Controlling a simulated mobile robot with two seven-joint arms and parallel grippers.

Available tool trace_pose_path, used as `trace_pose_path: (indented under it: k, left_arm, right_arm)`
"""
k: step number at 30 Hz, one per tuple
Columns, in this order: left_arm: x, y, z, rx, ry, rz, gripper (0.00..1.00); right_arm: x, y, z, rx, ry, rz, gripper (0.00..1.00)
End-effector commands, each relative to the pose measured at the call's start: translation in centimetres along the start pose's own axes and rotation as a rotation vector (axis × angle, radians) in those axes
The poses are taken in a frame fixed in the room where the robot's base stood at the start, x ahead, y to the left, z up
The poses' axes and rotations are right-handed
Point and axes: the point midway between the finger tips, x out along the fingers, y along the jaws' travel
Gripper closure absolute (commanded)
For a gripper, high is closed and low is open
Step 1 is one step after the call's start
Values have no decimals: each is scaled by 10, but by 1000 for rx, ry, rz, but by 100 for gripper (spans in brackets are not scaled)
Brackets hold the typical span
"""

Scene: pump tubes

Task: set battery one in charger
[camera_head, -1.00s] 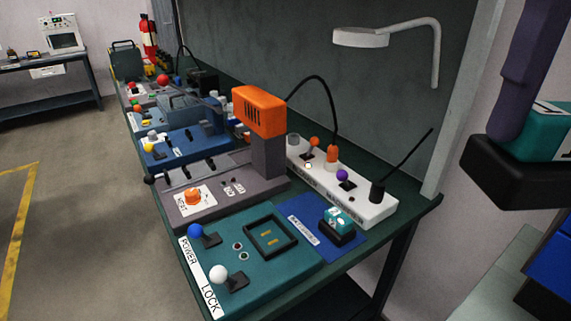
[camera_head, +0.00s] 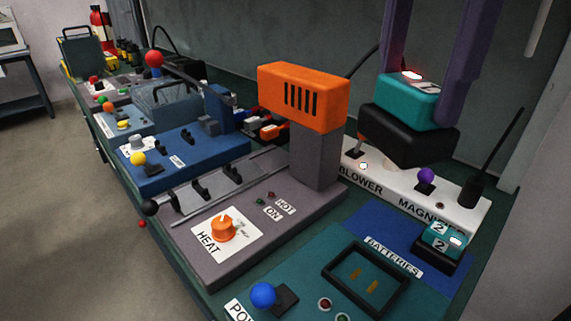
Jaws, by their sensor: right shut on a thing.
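A teal battery with a black base (camera_head: 405,130) is held in the air between the two purple fingers of my right gripper (camera_head: 428,84). It has a small pale label, too small to read surely, and is tilted in the picture. It appears above and behind the charger. The charger is a teal panel (camera_head: 305,270) at the bottom, with an empty black-framed bay (camera_head: 365,278) showing two brass contacts. A second battery, marked 2 (camera_head: 444,240), sits on the blue BATTERIES mat (camera_head: 375,228). My left gripper is not in view.
An orange-headed post (camera_head: 303,97) stands left of the held battery. A blue-knobbed lever (camera_head: 265,295) stands beside the bay.

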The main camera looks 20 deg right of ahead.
Motion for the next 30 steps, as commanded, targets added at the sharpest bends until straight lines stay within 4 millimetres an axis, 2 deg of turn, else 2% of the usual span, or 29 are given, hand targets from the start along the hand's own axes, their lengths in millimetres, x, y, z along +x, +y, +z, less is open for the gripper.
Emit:
trace_pose_path:
  k: [1,6,10,13,24,27,30]
  left_arm:
    - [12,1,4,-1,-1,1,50]
    - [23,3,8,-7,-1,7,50]
    - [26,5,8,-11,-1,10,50]
    - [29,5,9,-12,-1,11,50]
    - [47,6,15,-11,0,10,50]
    - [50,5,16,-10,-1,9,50]
    - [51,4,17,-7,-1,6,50]
  right_arm:
    - [14,1,3,-86,0,0,100]
    - [27,3,9,-319,-2,-1,100]
    - [34,3,11,-403,-3,-3,100]
    - [49,3,12,-423,-3,-5,100]
    - [154,1,12,-425,-4,-8,100]
    - [173,2,12,-424,-4,-5,100]
    - [184,3,12,-423,-3,-3,100]
